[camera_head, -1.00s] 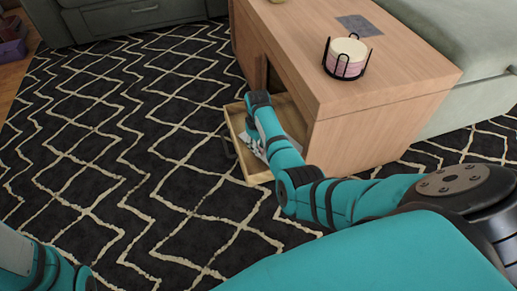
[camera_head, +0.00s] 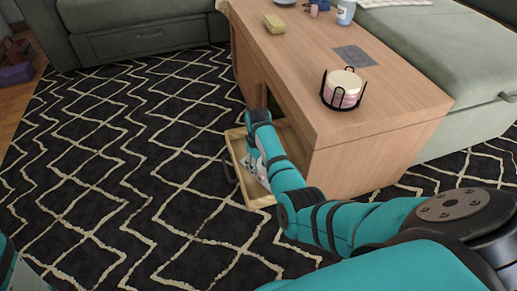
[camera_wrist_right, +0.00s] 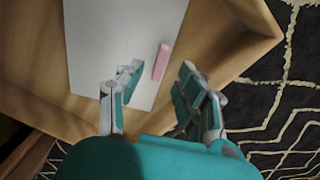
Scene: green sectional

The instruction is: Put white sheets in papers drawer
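The drawer (camera_head: 254,200) is pulled out from the wooden table, low over the rug; its wooden rim also shows in the right wrist view (camera_wrist_right: 250,45). A white sheet (camera_wrist_right: 110,35) lies flat in it, with a small pink block (camera_wrist_right: 161,61) on or just above the sheet. Whether there is more than one sheet, I cannot tell. My right gripper (camera_wrist_right: 158,80) is open over the drawer, fingers apart and pointing at the sheet. In the head view my right gripper (camera_head: 256,170) is partly hidden by my forearm. My left gripper is out of view.
The wooden coffee table (camera_head: 400,120) carries a round wire holder with pink and white discs (camera_head: 343,90), a grey square (camera_head: 354,56), a yellow block (camera_head: 274,24) and a cup (camera_head: 345,12). Green sofa sections (camera_head: 455,55) stand beside it. The patterned rug (camera_head: 110,150) is clear on the left.

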